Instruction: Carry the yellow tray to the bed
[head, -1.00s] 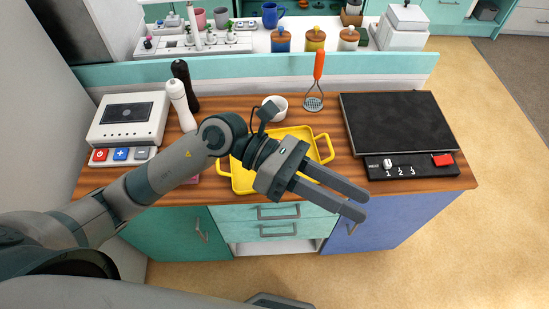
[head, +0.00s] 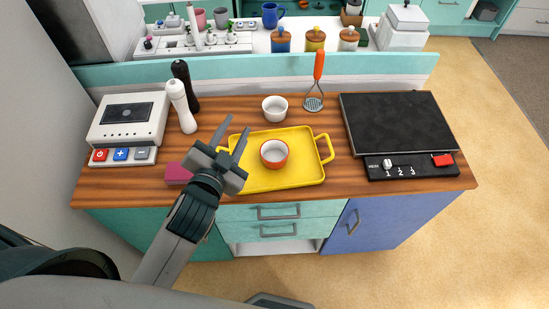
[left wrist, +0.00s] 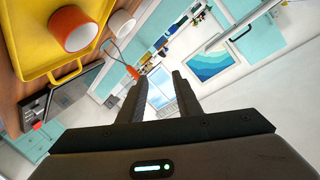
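The yellow tray (head: 304,170) lies flat on the wooden counter, with its right handle in plain view. A small orange bowl (head: 274,154), white inside, stands on it. My left gripper (head: 237,126) is open and empty over the tray's left end, hiding part of the left handle. In the left wrist view the open fingers (left wrist: 158,88) have nothing between them. The tray (left wrist: 28,58) and the orange bowl (left wrist: 72,29) show at that view's upper left. My right gripper is in neither view. The bed is not in view.
A white bowl (head: 275,109) and an orange-handled masher (head: 316,82) are behind the tray. A black hotplate (head: 398,124) stands right of it. A pink block (head: 177,174), two mills (head: 181,106) and a white scale-like device (head: 128,122) are left. Open floor (head: 490,140) lies right.

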